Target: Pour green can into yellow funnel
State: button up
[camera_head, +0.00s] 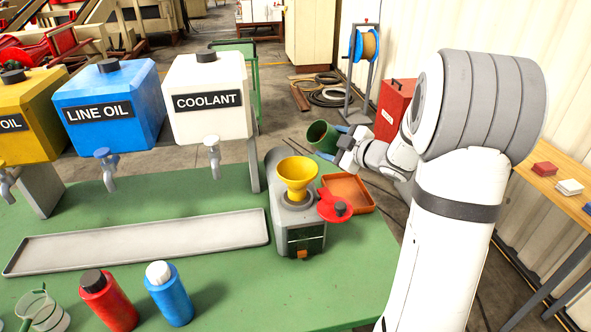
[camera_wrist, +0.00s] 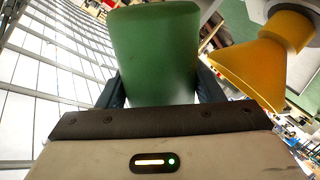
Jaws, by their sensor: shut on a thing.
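The green can (camera_head: 322,136) is held up in the air, tilted, to the right of the yellow funnel (camera_head: 297,174) and a little above it. My gripper (camera_head: 341,150) is shut on the can. In the wrist view the can (camera_wrist: 155,55) fills the space between the two dark fingers, and the funnel (camera_wrist: 245,72) shows close by on the right. The funnel sits upright in the top of a grey machine (camera_head: 290,230). The can's mouth faces left, toward the funnel side. I cannot see any liquid flowing or inside the funnel.
Yellow, blue (camera_head: 110,105) and white (camera_head: 207,98) tanks stand left. Red and blue (camera_head: 169,296) bottles are at the front.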

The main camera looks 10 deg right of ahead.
jog(key=shift+d+f+n+h+b, duration=0.1)
jog(key=shift+f+n+h+b, duration=0.2)
jog(key=shift+n+b, duration=0.55)
dwell(0.6)
jog(key=shift+f+n+h+b, duration=0.4)
jog(key=shift+n+h+b, duration=0.55)
jog(key=shift+b, duration=1.45)
dwell(2.3)
jog(key=shift+s+a+r+n, duration=0.1)
jog(key=shift+a+r+n, duration=0.45)
jog(key=shift+r, duration=0.25)
dwell(1.0)
